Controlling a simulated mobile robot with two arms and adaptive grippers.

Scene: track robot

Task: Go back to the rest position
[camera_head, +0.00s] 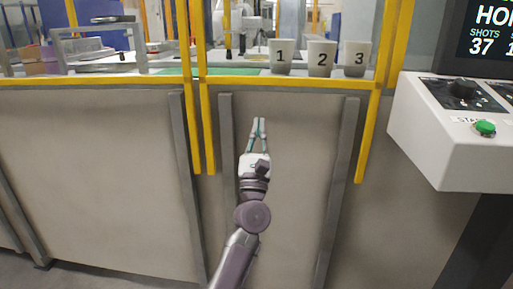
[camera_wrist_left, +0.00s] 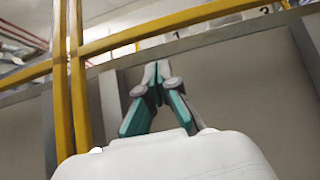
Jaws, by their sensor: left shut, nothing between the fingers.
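My left gripper (camera_head: 259,121) is in front of the grey counter panel, below the yellow rail, with its fingers pointing up. Its fingertips meet and nothing is between them. In the left wrist view the left gripper (camera_wrist_left: 156,68) also shows shut, with the grey panel behind it and a yellow rail close on the left. My right gripper is in neither view.
Cups numbered 1 (camera_head: 280,57), 2 (camera_head: 321,59) and 3 (camera_head: 356,58) stand on the counter behind the yellow rail (camera_head: 110,80). A white control box (camera_head: 440,130) with a green button (camera_head: 485,128) juts out at the right. The space left of my arm is clear.

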